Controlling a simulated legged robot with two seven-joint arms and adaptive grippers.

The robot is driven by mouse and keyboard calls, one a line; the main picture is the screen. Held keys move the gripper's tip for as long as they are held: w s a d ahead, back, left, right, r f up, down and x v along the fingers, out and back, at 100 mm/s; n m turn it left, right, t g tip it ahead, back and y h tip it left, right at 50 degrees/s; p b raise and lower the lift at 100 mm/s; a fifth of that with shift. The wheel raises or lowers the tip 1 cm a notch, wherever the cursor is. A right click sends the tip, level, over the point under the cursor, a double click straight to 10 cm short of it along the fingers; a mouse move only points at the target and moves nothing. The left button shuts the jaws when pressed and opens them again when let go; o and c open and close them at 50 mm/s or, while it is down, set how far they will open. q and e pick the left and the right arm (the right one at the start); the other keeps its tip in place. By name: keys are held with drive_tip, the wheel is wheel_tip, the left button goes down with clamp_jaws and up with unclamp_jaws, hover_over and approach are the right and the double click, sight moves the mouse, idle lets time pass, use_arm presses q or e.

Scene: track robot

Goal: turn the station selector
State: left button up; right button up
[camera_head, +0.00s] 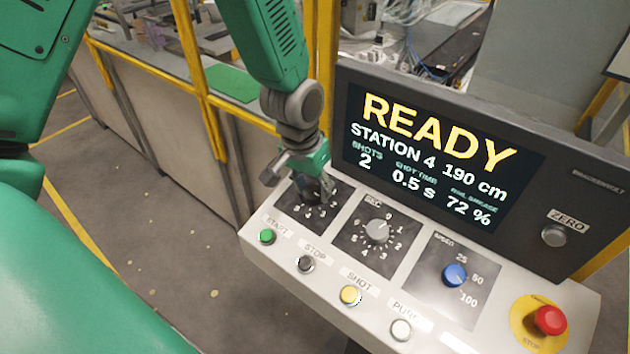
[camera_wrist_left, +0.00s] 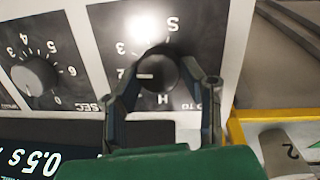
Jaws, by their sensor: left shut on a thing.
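The station selector is a dark round knob (camera_wrist_left: 158,78) on a black dial plate with white marks, which also shows in the head view (camera_head: 340,192). In the left wrist view a white line on the knob points left, towards a mark like a 2. My left gripper (camera_head: 316,190) reaches down onto the leftmost dial, and its fingers (camera_wrist_left: 168,66) are closed around the knob from both sides. The gripper hides most of the knob in the head view. The display (camera_head: 432,160) reads READY, STATION 4, 190 cm. My right gripper is not in view.
Beside it are a grey SEC knob (camera_head: 378,231) and a blue SPEED knob (camera_head: 455,274). Several push buttons, including green START (camera_head: 267,236) and yellow SHOT (camera_head: 350,294), line the front edge. A red stop button (camera_head: 549,319) is at the right. A ZERO knob (camera_head: 554,235) sits beside the display.

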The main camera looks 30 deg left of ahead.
use_arm(q)
drive_tip(key=n, duration=0.3)
drive_tip(key=shift+s+f+n+p, duration=0.2)
drive_tip(key=shift+s+n+p, duration=0.15)
drive_tip(key=shift+n, duration=0.05)
drive_tip(key=n, duration=0.2)
drive_tip(key=n+h, duration=0.1)
drive_tip(key=n, duration=0.2)
drive_tip(key=shift+s+a+f+t, duration=0.1)
drive_tip(key=shift+t, duration=0.2)
drive_tip(key=n, duration=0.5)
drive_tip(key=shift+t, duration=0.4)
drive_tip(key=shift+n+t, duration=0.3)
drive_tip(key=shift+n, duration=2)
drive_tip(key=o, duration=1.2)
drive_tip(key=shift+c, duration=0.2)
